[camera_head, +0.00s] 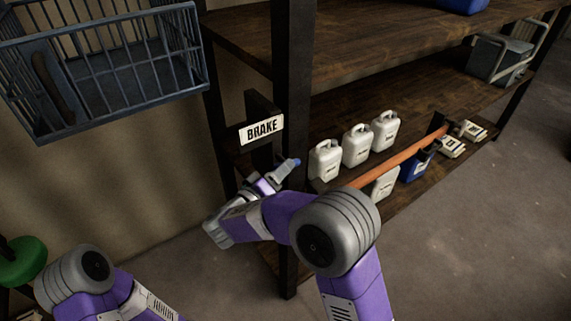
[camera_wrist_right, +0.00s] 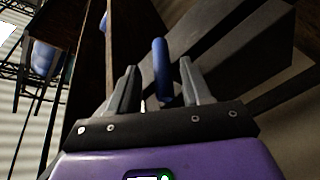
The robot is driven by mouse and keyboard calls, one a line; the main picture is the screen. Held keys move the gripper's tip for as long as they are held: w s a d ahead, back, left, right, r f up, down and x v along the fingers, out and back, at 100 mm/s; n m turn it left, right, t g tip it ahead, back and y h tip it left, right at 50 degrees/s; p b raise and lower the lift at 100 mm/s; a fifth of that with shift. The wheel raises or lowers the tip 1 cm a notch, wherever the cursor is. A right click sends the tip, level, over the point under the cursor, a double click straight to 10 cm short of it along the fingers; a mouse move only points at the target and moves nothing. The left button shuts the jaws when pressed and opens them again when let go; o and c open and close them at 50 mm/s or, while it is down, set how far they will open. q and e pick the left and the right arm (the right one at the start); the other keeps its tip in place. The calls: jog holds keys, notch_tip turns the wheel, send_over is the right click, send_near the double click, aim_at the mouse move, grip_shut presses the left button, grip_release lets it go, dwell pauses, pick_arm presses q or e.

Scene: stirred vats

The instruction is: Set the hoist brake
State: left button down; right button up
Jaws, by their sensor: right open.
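The white BRAKE sign (camera_head: 262,129) is fixed on a dark bracket beside the shelf post. A blue lever handle (camera_head: 292,164) sticks out below the sign. My right gripper (camera_head: 272,180) is at the lever, partly hidden by its own arm. In the right wrist view the blue lever handle (camera_wrist_right: 160,62) stands upright between the two open fingers of my right gripper (camera_wrist_right: 159,85), with gaps on both sides. Its lower end is hidden near the gripper's palm. My left arm shows at the lower left of the head view, but its gripper is out of the picture.
A dark post (camera_head: 293,75) rises beside the lever. Wooden shelves (camera_head: 440,105) on the right hold white jugs (camera_head: 357,146) and an orange bar (camera_head: 395,160). A blue wire basket (camera_head: 130,75) hangs at upper left. Bare floor lies at right.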

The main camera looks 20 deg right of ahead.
jog(key=shift+x, duration=1.4)
jog(key=shift+w, duration=0.1)
grip_shut()
jog(key=shift+p, duration=0.55)
jog(key=g+y+p, duration=0.1)
jog(key=y+p, duration=0.1)
jog(key=p, duration=0.4)
jog(key=m+g+y+p, duration=0.1)
jog(key=g+y+p, duration=0.1)
jog(key=p, duration=0.4)
jog(key=m+g+y+p, duration=0.1)
jog(key=y+p, duration=0.1)
jog(key=p, duration=0.4)
jog(key=shift+d+r+y, duration=0.1)
jog(key=shift+r+y, duration=0.25)
jog(key=shift+y, duration=0.05)
jog(key=shift+f+m+g+y+p, duration=0.15)
jog(key=shift+m+g+y+p, duration=0.25)
jog(key=shift+g+y+p, duration=0.3)
jog(key=g+y, duration=0.1)
jog(key=y, duration=0.3)
jog(key=shift+f+m, duration=0.1)
jog(key=shift+m, duration=0.3)
jog(key=shift+g+y, duration=0.3)
